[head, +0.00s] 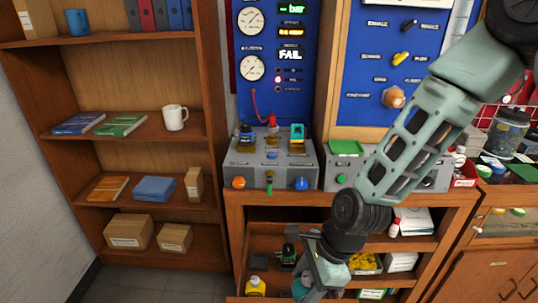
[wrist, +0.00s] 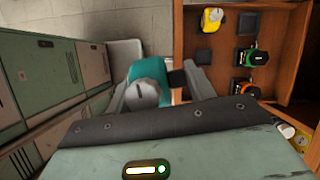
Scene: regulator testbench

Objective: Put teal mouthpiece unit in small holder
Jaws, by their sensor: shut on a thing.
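The teal mouthpiece unit (wrist: 152,68), with a grey rounded part, sits between the fingers of my gripper (wrist: 153,88) in the wrist view. My gripper is shut on it. In the head view my gripper (head: 318,284) is low at the bottom edge, by the open drawer, and a bit of the teal unit (head: 299,288) shows there. In the wrist view the unit is left of the drawer wall. I cannot tell for sure which fixture is the small holder.
The open wooden drawer (wrist: 179,40) holds a yellow unit (wrist: 212,19) and black units with green (wrist: 246,56) and orange (wrist: 247,86) parts. A grey test bench (head: 270,172) with knobs stands above it. A bookshelf (head: 150,137) is at left.

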